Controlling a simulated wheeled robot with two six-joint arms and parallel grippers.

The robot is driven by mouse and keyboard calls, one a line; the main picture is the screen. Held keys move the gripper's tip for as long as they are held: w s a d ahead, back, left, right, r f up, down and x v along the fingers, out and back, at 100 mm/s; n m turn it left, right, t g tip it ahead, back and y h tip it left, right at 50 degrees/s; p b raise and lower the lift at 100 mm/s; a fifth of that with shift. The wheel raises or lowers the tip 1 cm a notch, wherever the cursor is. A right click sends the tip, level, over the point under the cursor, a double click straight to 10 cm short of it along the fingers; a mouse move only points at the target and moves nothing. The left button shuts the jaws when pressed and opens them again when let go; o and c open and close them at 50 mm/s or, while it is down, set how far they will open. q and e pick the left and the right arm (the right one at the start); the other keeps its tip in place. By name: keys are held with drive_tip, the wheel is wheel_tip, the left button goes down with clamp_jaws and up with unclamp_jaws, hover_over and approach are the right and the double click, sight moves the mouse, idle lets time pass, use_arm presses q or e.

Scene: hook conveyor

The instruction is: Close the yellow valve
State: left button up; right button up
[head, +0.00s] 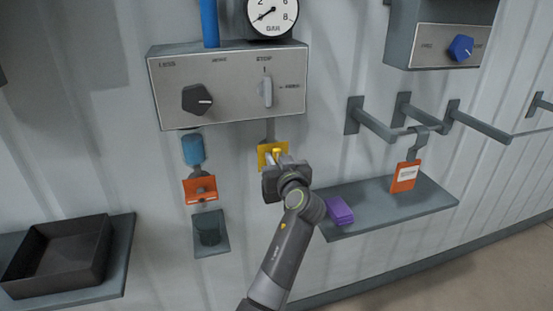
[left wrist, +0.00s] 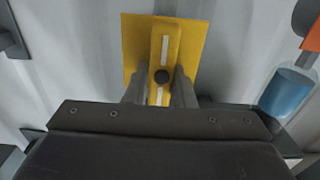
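The yellow valve (head: 265,157) is on the wall below the grey control box, with a square yellow plate. In the left wrist view its plate (left wrist: 137,45) fills the upper middle. Its narrow yellow handle (left wrist: 165,42), with a white stripe and dark round knob, runs nearly upright there, leaning slightly. My left gripper (head: 279,160) is at the valve and hides part of it. In the left wrist view the gripper's fingers (left wrist: 160,88) stand on either side of the handle, very close to it. Whether they press on it cannot be told. My right gripper is not in view.
The control box (head: 230,105) with a black knob and grey switch is just above. A blue cylinder (head: 193,149) and orange bracket (head: 200,190) are left of the valve. A shelf (head: 385,210) with a purple block (head: 340,210) is right. A dark tray (head: 60,257) sits lower left.

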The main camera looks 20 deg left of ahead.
use_arm(q)
clamp_jaws()
drive_tip(key=shift+m, duration=0.3)
drive_tip(key=m, duration=0.3)
drive_tip(key=shift+w+d+b, duration=0.15)
drive_tip(key=shift+b, duration=0.2)
drive_tip(key=m, duration=0.5)
drive_tip(key=shift+w+d+f, duration=0.1)
drive_tip(key=shift+d+f, duration=0.05)
drive_tip(key=shift+w+d+f+m+p, duration=0.15)
drive_tip(key=shift+m+p, duration=0.4)
drive_tip(key=shift+m, duration=1)
drive_tip(key=shift+s+f+m+p, duration=0.1)
drive_tip(key=shift+m+p, duration=0.5)
drive_tip(key=shift+m, duration=0.9)
drive_tip(key=shift+w+d+f+m+p, duration=0.15)
drive_tip(key=shift+m+p, duration=0.4)
drive_tip(key=shift+m, duration=1)
drive_tip(key=shift+s+a, duration=0.1)
